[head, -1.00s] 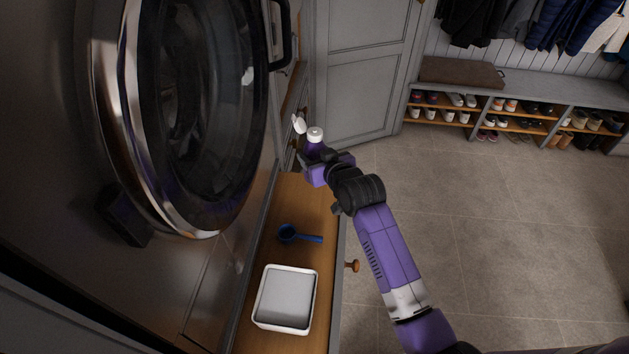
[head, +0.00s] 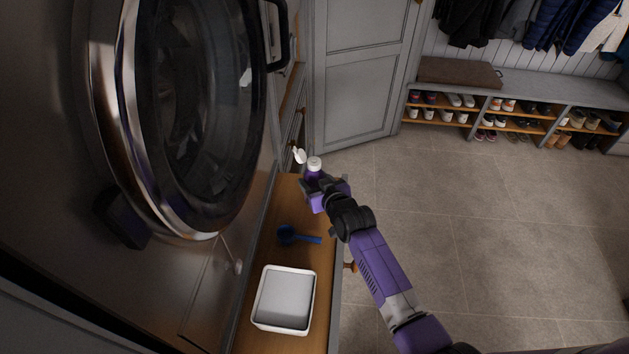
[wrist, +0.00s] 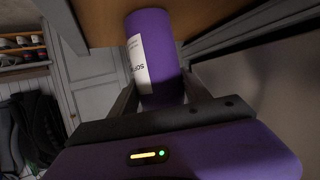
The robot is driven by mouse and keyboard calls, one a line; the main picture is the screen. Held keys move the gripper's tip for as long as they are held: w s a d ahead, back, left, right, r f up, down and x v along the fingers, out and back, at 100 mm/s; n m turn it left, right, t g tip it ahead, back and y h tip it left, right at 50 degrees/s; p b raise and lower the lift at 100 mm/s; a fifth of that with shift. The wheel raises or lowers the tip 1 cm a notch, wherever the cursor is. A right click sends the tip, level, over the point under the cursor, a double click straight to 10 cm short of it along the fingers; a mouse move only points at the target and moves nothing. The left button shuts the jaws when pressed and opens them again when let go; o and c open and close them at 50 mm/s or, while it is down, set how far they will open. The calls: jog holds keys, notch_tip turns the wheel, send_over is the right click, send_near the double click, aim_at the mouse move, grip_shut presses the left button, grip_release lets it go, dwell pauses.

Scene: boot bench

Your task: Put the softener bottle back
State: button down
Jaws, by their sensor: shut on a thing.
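The softener bottle (head: 313,169) is purple with a white cap and stands about upright in my gripper (head: 315,184) at the far end of the wooden drawer surface. In the wrist view the purple bottle (wrist: 158,45) shows a white label with partly readable letters, and my gripper (wrist: 160,100) has a finger on each side of it. My gripper is shut on the bottle. A small white lid-like piece (head: 299,156) sticks out beside the cap. Whether the bottle's base touches the wood cannot be told.
The wooden drawer (head: 272,255) holds a blue scoop (head: 290,235) and a white square tub (head: 260,318). The washer with its round door (head: 190,110) stands close on the left. A grey cabinet door (head: 362,80) stands behind. The tiled floor on the right is clear.

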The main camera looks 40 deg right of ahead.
jog(key=shift+f, duration=0.15)
jog(key=c, duration=0.5)
grip_release()
jog(key=shift+r, duration=0.2)
jog(key=shift+s+a, duration=0.1)
jog(key=shift+s, duration=0.2)
jog(key=b+v, duration=0.1)
jog(key=v, duration=1)
jog(key=shift+s, duration=0.15)
